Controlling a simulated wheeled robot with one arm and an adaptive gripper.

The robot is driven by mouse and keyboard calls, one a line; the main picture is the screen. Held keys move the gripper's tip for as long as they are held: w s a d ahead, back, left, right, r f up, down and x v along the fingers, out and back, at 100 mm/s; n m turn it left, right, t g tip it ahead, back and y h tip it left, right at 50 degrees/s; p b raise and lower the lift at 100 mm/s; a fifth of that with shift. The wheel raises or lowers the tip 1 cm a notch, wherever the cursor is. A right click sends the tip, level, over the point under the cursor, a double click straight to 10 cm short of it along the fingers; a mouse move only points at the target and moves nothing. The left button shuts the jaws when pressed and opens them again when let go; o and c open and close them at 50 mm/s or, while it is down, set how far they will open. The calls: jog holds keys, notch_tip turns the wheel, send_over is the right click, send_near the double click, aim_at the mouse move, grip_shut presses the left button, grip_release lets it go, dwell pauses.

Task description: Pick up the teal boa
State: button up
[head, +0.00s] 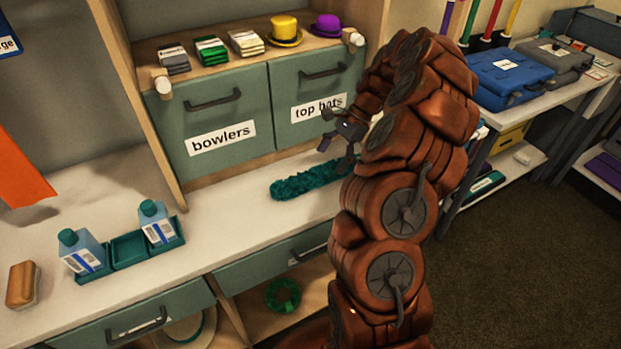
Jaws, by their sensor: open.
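The teal boa (304,181) is a fluffy strip lying on the white counter, below the drawers labelled "bowlers" and "top hats". Its right end is hidden behind my arm. My gripper (331,143) is open and empty, above the boa and in front of the "top hats" drawer. It is apart from the boa as far as I can see. My brown arm rises in the middle right and blocks part of the counter.
A teal tray (128,250) with two bottles (82,252) stands on the counter at left, beside a brown-topped brush or block (22,285). Drawers (215,118) rise behind the boa. A yellow hat (285,30) and a purple hat (327,25) sit above. Counter left of the boa is clear.

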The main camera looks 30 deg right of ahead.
aim_at(323, 170)
jog(key=p+x, duration=0.1)
jog(key=x, duration=0.4)
jog(key=shift+a+r, duration=0.1)
jog(key=shift+c, duration=0.3)
jog(key=shift+w, duration=0.1)
jog(key=c, duration=1.2)
